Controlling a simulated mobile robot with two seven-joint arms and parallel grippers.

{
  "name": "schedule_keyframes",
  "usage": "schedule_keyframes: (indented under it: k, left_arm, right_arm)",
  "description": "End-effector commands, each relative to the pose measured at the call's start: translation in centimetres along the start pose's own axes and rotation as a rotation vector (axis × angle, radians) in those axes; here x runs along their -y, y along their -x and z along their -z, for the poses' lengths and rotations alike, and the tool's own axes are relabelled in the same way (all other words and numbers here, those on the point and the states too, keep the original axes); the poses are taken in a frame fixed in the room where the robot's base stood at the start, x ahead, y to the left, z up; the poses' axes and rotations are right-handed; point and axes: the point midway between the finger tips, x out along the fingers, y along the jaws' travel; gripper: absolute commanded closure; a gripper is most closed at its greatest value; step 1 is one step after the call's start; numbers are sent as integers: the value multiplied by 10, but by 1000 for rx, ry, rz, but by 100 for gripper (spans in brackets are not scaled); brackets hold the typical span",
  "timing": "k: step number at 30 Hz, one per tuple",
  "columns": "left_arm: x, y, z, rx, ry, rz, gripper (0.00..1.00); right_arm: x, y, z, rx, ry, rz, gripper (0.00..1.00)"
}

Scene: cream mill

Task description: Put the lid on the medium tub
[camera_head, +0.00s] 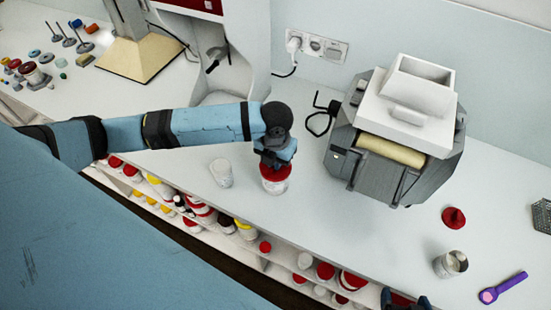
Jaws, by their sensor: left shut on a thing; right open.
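A white tub (275,188) stands on the counter near its front edge, in front of the grey-and-white mill. A red lid (273,173) is at the tub's top, level with its rim. I cannot tell whether it is fully seated. My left gripper (273,161) points down from above and is shut on the lid, hiding part of it. A smaller whitish tub (221,173) stands to the left without a visible lid. My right gripper (405,299) is open and empty at the bottom edge, partly cut off.
The mill (395,135) stands behind and to the right. A red knobbed piece (454,217), a metal cup (450,264) and a purple-handled tool (503,287) lie at right. Shelves below hold several tubs. Small parts lie at far left. The counter between tub and red piece is clear.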

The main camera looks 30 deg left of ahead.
Motion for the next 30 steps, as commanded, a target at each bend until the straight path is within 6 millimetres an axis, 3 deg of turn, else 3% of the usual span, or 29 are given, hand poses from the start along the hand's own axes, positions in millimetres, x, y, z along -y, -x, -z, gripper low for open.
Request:
schedule_keyframes:
  k: [10,12,15,20,24,30]
  left_arm:
    - [0,-1,0,0,0,0,100]
    - [0,-1,0,0,0,0,79]
    - [0,-1,0,0,0,0,61]
    - [0,-1,0,0,0,0,61]
    - [0,-1,0,0,0,0,35]
    - [0,-1,0,0,0,0,35]
  right_arm:
    - [3,-1,2,-3,-13,-1,15]
    - [3,-1,2,-3,-13,-1,15]
    - [3,-1,2,-3,-11,-1,15]
    - [1,0,1,-1,-5,-1,15]
    - [-1,0,0,0,2,0,15]
    - [-2,0,0,1,6,0,15]
